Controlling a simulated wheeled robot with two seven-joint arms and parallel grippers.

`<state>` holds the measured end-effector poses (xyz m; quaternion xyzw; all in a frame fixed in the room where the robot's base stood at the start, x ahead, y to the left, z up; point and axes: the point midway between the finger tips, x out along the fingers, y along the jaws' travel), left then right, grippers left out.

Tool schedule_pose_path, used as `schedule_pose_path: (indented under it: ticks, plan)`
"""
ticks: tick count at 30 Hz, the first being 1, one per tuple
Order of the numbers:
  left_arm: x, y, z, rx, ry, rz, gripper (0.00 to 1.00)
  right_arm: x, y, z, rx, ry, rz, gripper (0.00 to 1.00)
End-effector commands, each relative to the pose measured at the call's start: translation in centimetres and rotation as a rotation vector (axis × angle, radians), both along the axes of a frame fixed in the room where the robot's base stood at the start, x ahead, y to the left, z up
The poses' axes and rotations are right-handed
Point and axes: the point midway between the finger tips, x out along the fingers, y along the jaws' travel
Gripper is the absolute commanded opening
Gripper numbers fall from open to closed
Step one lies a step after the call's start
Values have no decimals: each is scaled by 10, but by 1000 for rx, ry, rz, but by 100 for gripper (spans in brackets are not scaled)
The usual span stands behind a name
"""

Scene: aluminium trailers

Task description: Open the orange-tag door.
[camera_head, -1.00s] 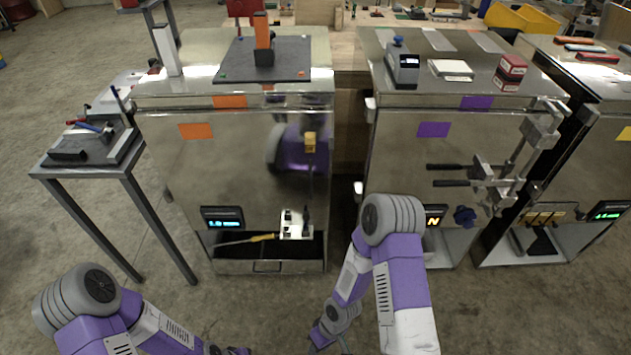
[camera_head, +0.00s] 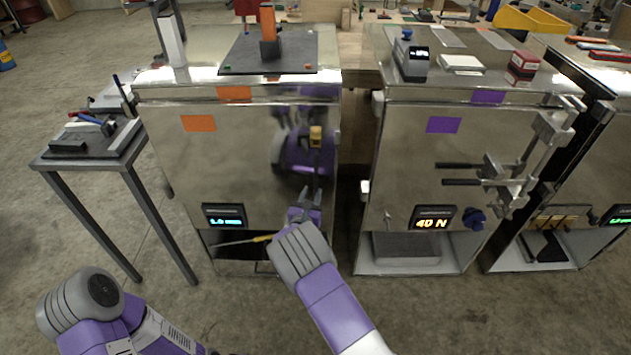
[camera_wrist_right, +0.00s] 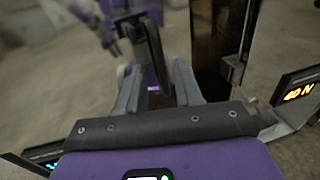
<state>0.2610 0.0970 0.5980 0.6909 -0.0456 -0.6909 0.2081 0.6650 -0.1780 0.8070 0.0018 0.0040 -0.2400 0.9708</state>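The orange-tag door (camera_head: 240,170) is the shiny metal front of the left cabinet, with an orange tag (camera_head: 198,123) at its upper left. It looks shut. Its upright dark handle with a yellow top (camera_head: 316,136) is near the right edge; the handle also shows in the right wrist view (camera_wrist_right: 156,52). My right gripper (camera_head: 309,192) is just below the handle, near the door. In the right wrist view its two fingers (camera_wrist_right: 157,88) are apart, with the dark handle ahead between them; contact cannot be told. My left forearm shows at lower left, its gripper out of frame.
A purple-tag cabinet (camera_head: 425,165) stands close at right, with a clamp-like metal fixture (camera_head: 500,170) jutting out. A small side table (camera_head: 85,155) with tools stands at left. Below the door is an open bay with a yellow-handled tool (camera_head: 262,239). The floor in front is clear.

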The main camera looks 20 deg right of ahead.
Motion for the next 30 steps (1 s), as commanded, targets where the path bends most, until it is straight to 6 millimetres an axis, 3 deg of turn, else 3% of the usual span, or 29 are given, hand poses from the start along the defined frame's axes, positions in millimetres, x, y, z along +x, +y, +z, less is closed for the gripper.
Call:
schedule_pose_path:
  ticks: [15,29,30]
  plan:
    - [0,0,-20,0,0,0,43,58,-28,1,-9,-8,8,35]
    - [0,0,-21,0,0,0,43,67,-32,2,-9,-6,9,35]
    - [0,0,-21,0,0,0,43,67,-32,2,-9,-6,9,29]
